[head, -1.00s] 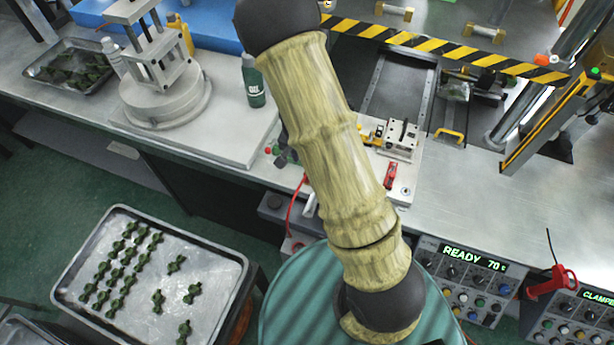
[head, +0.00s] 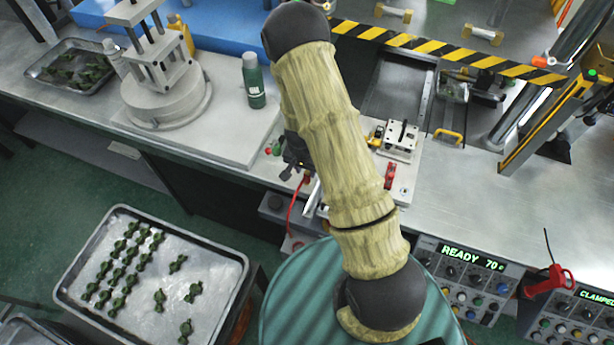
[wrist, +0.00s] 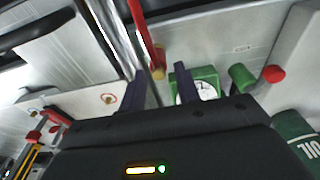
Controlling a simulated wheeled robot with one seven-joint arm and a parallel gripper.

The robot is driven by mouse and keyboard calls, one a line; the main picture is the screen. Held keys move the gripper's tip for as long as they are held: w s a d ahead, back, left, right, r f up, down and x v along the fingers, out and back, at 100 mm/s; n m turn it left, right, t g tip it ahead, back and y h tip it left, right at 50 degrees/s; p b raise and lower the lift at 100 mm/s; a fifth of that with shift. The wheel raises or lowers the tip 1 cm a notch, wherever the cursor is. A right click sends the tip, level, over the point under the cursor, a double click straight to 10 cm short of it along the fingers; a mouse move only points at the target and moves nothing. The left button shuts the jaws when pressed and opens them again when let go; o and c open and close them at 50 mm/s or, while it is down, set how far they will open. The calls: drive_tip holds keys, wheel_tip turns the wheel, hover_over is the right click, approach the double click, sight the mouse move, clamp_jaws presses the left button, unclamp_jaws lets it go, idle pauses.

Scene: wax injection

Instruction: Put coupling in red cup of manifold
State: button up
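My gripper (wrist: 161,92) shows its two dark fingers apart in the wrist view, with no coupling visible between them. A red rod with a tan tip (wrist: 157,65) appears in the gap beyond the fingers. Just right of the fingers is a green block with a white dial (wrist: 207,90), apparently the manifold. Beside it are a green cup (wrist: 243,78) and a red cup (wrist: 272,73). In the head view the red cup (head: 268,151) shows left of my dark gripper, and my arm hides much around it. Several dark green couplings (head: 133,252) lie on the floor-side tray (head: 210,262).
A green oil bottle (head: 254,82) stands close behind the manifold. A grey round-based press (head: 165,95) is at left. A metal fixture with a red clamp (head: 390,175) is right of my arm. A striped yellow-black bar (head: 450,52) crosses behind.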

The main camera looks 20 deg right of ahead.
sight(307, 172)
drive_tip(key=shift+w+d+f+p, duration=0.15)
drive_tip(key=shift+f+p, duration=0.1)
drive_tip(key=shift+f, duration=0.45)
drive_tip(key=shift+w+d+f+p, duration=0.1)
drive_tip(key=shift+f+p, duration=0.15)
drive_tip(key=shift+f, duration=0.45)
drive_tip(key=shift+w+d+f+p, duration=0.15)
drive_tip(key=shift+f+p, duration=0.1)
drive_tip(key=shift+f, duration=0.45)
drive_tip(key=shift+s, duration=0.1)
drive_tip(key=shift+c, duration=0.2)
clamp_jaws()
